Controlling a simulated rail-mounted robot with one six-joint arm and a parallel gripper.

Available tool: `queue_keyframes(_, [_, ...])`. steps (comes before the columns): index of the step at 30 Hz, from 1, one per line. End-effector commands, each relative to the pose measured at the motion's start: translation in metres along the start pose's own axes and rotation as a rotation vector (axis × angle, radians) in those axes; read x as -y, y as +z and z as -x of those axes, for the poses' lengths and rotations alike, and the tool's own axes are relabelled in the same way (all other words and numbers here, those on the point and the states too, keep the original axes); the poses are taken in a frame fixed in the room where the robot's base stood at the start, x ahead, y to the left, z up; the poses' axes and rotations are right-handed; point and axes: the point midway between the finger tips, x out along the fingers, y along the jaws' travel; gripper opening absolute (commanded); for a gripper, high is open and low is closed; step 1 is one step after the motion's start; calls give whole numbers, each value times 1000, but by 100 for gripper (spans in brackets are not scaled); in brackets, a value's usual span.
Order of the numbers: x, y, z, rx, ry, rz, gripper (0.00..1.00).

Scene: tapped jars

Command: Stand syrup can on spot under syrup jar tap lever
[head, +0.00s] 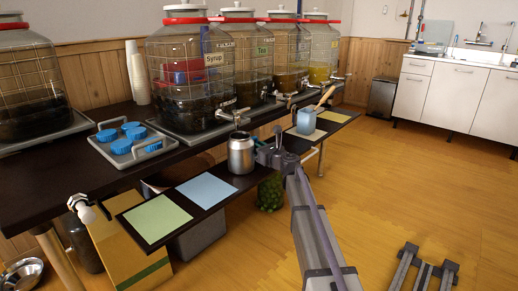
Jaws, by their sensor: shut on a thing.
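The syrup jar (188,82) is a large glass jar with a "Syrup" label and dark liquid, standing on the bench. Its tap (234,117) juts out over the front edge. A silver can (241,154) is upright below and slightly right of this tap, over the lower dark shelf. My gripper (259,149) comes from the right and is shut on the can's right side. I cannot tell whether the can's base touches the shelf, and no coloured spot shows beneath it. A blue square (207,188) and a green square (158,218) lie bare on the shelf to the left.
More tapped jars, one labelled "Tea" (263,60), stand behind to the right. A tray (95,143) of blue lids sits left. Open floor (420,170) lies right.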

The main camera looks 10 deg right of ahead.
Motion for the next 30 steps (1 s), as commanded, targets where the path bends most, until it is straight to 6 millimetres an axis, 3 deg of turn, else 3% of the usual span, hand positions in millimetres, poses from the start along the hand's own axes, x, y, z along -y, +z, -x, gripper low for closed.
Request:
queue_keyframes(12, [0, -5, 0, 1, 0, -2, 0])
queue_keyframes(13, [0, -5, 0, 1, 0, -2, 16])
queue_keyframes(22, [0, -4, 0, 0, 0, -1, 45])
queue_keyframes(30, [0, -5, 0, 0, 0, 1, 45])
